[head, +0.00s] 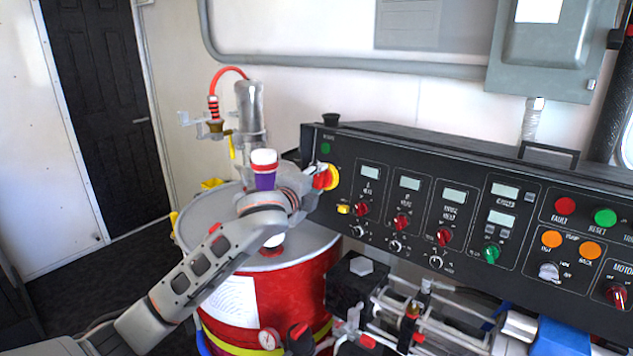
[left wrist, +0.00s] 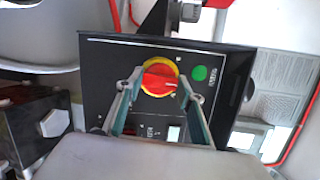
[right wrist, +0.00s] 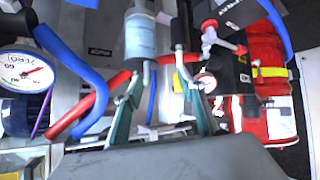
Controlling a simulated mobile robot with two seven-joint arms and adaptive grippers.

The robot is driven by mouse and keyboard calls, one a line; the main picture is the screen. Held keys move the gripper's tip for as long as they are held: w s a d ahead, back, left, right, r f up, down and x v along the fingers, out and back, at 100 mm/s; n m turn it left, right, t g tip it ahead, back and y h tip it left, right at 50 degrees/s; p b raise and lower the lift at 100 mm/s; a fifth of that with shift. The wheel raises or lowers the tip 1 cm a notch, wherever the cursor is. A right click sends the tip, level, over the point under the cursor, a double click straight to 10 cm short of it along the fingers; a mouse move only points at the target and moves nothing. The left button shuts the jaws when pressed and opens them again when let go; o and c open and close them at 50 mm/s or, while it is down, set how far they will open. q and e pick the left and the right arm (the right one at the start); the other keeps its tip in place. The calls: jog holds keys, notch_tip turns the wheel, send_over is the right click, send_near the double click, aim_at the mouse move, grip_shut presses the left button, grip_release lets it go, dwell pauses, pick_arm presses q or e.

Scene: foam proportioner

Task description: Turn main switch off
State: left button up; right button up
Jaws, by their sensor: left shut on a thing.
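The main switch (head: 333,176) is a red rotary knob on a yellow ring at the left end of the black control panel. In the left wrist view the red knob (left wrist: 159,78) sits between the two fingertips, with the yellow ring around it. My left gripper (head: 316,184) is at the panel face, shut on the knob; its wrist hides part of the switch in the head view. A green indicator (left wrist: 199,73) is beside the switch. My right gripper (right wrist: 163,78) is open, with nothing visibly held between its fingers, above hoses and fittings.
The black control panel (head: 385,243) carries several displays, small knobs and lamps right of the switch. A red drum (head: 305,290) with a grey lid stands below my left arm. Pipes, valves and a gauge (right wrist: 22,73) crowd the space under the panel.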

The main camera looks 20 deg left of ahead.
pick_arm(q)
jog(key=n+g, duration=0.1)
jog(key=n, duration=0.4)
jog(key=shift+r, duration=0.1)
jog(key=shift+n+g+h, duration=0.4)
jog(key=shift+n+g, duration=0.3)
jog(key=shift+n, duration=1.4)
jog(key=o, duration=1.1)
jog(key=shift+r, duration=0.1)
jog(key=v, duration=1.2)
